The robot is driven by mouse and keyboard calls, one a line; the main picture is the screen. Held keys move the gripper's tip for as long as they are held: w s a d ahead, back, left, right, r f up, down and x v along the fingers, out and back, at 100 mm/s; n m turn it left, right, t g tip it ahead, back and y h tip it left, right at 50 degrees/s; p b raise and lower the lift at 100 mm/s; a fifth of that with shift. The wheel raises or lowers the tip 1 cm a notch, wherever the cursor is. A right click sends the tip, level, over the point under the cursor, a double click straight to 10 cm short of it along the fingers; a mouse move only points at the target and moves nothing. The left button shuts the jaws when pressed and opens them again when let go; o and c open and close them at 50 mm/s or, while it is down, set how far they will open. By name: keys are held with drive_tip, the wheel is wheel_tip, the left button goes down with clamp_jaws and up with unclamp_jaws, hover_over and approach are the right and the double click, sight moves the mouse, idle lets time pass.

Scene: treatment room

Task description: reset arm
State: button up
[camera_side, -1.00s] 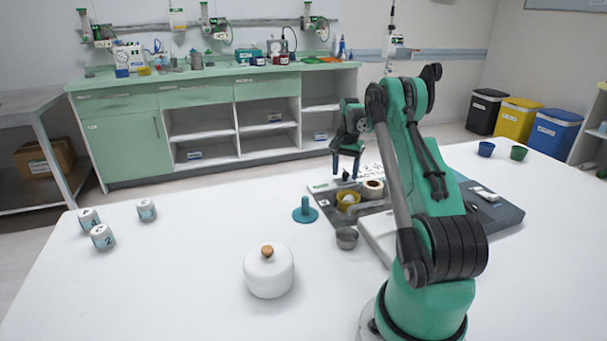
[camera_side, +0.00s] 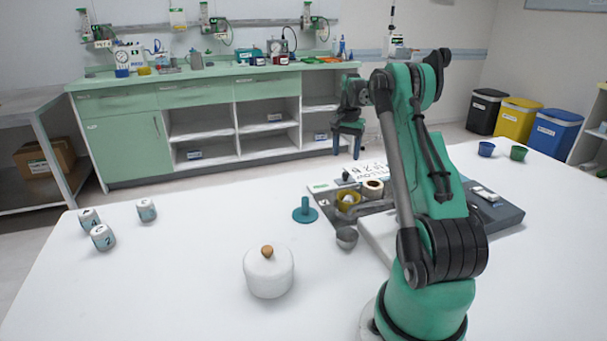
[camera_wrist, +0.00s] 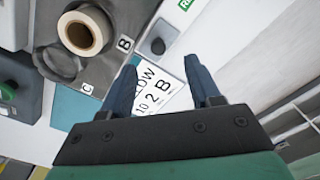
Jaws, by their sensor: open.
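My gripper (camera_side: 347,142) is raised above the far part of the white table, fingers pointing down. It is open and empty. In the wrist view its two blue fingers (camera_wrist: 160,88) stand apart, with a white printed card (camera_wrist: 160,90) below and beyond them. The card's visible print includes "LOW", "10" and "2 B". The card also shows in the side view (camera_side: 368,172), behind the tray (camera_side: 325,202). A tape roll (camera_side: 373,188) and a yellow cup (camera_side: 347,200) sit on the tray. In the wrist view the tape roll (camera_wrist: 86,30) is at upper left.
Blue (camera_side: 486,149) and green (camera_side: 519,153) cups stand far right. The front left is clear.

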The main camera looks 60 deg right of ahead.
drive_tip(key=w+a+r+n+t+h, duration=0.1)
drive_tip(key=w+a+r+n, duration=0.2)
drive_tip(key=a, duration=0.4)
drive_tip(key=w+a+r+n+t, duration=0.1)
drive_tip(key=w+a+r+n, duration=0.15)
drive_tip(key=a, duration=0.35)
drive_tip(key=w+a+r+n+t+h, duration=0.1)
drive_tip(key=w+a+r+n, duration=0.15)
drive_tip(key=a, duration=0.45)
drive_tip(key=s+a+f+n+t+y, duration=0.1)
drive_tip(key=s+a+n+t, duration=0.1)
drive_tip(key=a+n, duration=0.3)
drive_tip(key=s+a+f+n+t+y, duration=0.1)
drive_tip(key=a+n, duration=0.4)
drive_tip(key=a, duration=0.8)
drive_tip(key=shift+s+a+f+t, duration=0.3)
drive_tip(key=shift+s+t, duration=0.3)
drive_tip(key=shift+s, duration=0.3)
